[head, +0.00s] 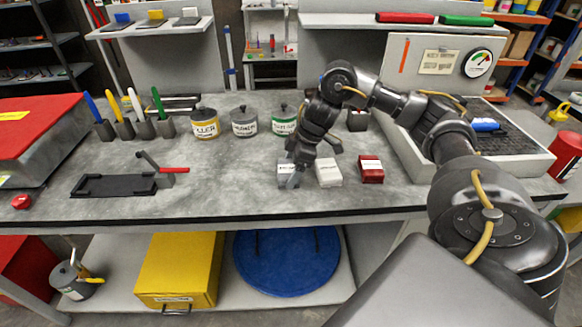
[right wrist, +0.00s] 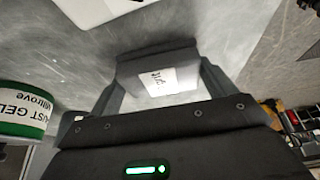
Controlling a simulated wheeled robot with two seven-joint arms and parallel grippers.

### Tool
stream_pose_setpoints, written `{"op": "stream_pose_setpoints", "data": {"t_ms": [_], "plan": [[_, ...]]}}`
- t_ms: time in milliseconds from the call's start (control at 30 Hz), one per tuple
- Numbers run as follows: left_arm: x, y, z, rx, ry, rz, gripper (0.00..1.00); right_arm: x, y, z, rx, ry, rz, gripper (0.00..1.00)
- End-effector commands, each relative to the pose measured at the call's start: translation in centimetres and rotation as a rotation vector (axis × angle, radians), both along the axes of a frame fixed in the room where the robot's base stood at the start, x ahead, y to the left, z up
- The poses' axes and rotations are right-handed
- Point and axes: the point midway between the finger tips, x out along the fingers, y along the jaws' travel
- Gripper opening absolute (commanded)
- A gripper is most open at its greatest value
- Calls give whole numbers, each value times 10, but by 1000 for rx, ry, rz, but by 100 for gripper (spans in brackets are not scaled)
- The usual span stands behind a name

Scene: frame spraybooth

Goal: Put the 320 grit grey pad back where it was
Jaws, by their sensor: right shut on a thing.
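The grey pad (head: 285,167), with a white label, is between the fingers of my right gripper (head: 293,181). In the right wrist view the two fingers close on opposite sides of the grey pad (right wrist: 150,68); its label is too small to read. The pad is at or just above the workbench top, left of a white pad (head: 328,173); I cannot tell whether it touches the surface. A red pad (head: 370,170) sits further right in the same row. Part of the white pad (right wrist: 95,10) shows at the top of the right wrist view. My left gripper is not in view.
Three tins stand behind the pads: a yellow-labelled (head: 206,125), a grey (head: 244,122) and a green-labelled one (head: 284,120). A black tray (head: 115,185) with a red-handled tool lies at left. A grey booth (head: 405,140) stands at right. Bare benchtop (head: 225,185) lies left of the grey pad.

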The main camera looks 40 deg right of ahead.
Motion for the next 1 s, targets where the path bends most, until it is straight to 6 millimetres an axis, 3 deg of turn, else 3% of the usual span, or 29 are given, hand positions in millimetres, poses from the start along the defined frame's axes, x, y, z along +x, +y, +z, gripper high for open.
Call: {"op": "stream_pose_setpoints", "data": {"t_ms": [33, 167, 467, 1000], "plan": [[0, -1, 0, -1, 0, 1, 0, 0, 0, -2, 0, 2, -1, 84], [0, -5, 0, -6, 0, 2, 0, 0, 0, -1, 0, 0, 0, 100], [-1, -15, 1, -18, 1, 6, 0, 0, -1, 6, -1, -3, -1, 100], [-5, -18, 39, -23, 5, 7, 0, -23, -31, 100, -1, -3, -1, 100]]}}
